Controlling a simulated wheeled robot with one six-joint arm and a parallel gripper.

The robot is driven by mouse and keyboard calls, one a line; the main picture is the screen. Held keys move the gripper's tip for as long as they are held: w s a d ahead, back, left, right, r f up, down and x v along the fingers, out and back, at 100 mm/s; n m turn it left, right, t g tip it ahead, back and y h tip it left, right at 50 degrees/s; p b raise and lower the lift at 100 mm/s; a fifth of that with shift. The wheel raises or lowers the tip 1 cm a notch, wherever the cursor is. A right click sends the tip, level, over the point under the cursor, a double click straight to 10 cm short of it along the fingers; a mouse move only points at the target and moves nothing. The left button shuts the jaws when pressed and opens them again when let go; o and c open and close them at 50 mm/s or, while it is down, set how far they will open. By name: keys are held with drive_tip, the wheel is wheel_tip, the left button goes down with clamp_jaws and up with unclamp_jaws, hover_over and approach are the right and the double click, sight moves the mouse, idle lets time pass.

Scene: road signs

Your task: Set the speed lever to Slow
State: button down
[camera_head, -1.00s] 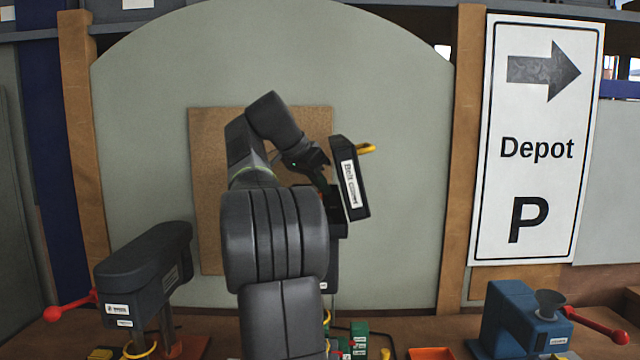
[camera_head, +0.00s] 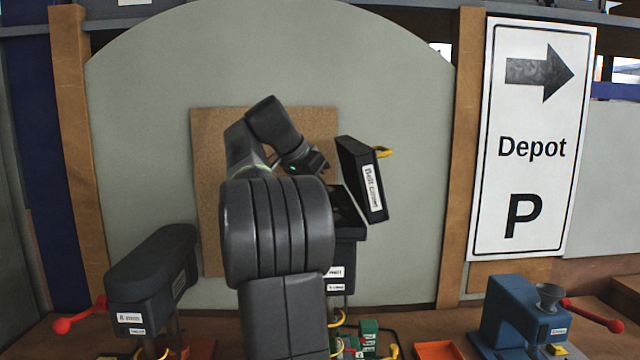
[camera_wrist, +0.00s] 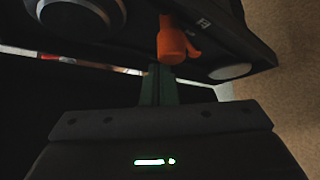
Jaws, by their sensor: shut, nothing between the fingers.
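In the wrist view an orange lever-like part (camera_wrist: 172,42) hangs from a dark body with a small white label, whose text I cannot read. I cannot tell for sure that it is the speed lever. My gripper (camera_wrist: 158,75) is shut and empty, its fingers close below the orange part; I cannot tell whether they touch it. In the head view my gripper (camera_head: 320,163) is left of the open black belt cover (camera_head: 358,180), which stands tilted above a dark machine head (camera_head: 346,250). No orange lever shows there; my arm hides part of the machine.
A round metal part (camera_wrist: 80,15) and a pale disc (camera_wrist: 230,71) flank the orange part. A dark machine with a red handle (camera_head: 150,275) stands at left, a blue machine (camera_head: 515,310) at right. Green boxes (camera_head: 368,330) and an orange tray (camera_head: 438,350) sit between.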

drive_tip(key=shift+w+a+p, duration=0.15)
drive_tip(key=shift+a+p, duration=0.15)
drive_tip(key=shift+a, duration=0.15)
drive_tip(key=shift+a+f, duration=0.15)
drive_tip(key=shift+a, duration=0.25)
idle(0.6)
drive_tip(key=v, duration=1.3)
drive_tip(key=shift+d+r, duration=0.2)
drive_tip(key=shift+r, duration=0.3)
drive_tip(key=x, duration=0.7)
drive_tip(key=a+x, duration=0.1)
drive_tip(key=x, duration=0.3)
drive_tip(key=shift+f, duration=0.4)
drive_tip(key=shift+s+r, duration=0.1)
drive_tip(key=shift+s, duration=0.1)
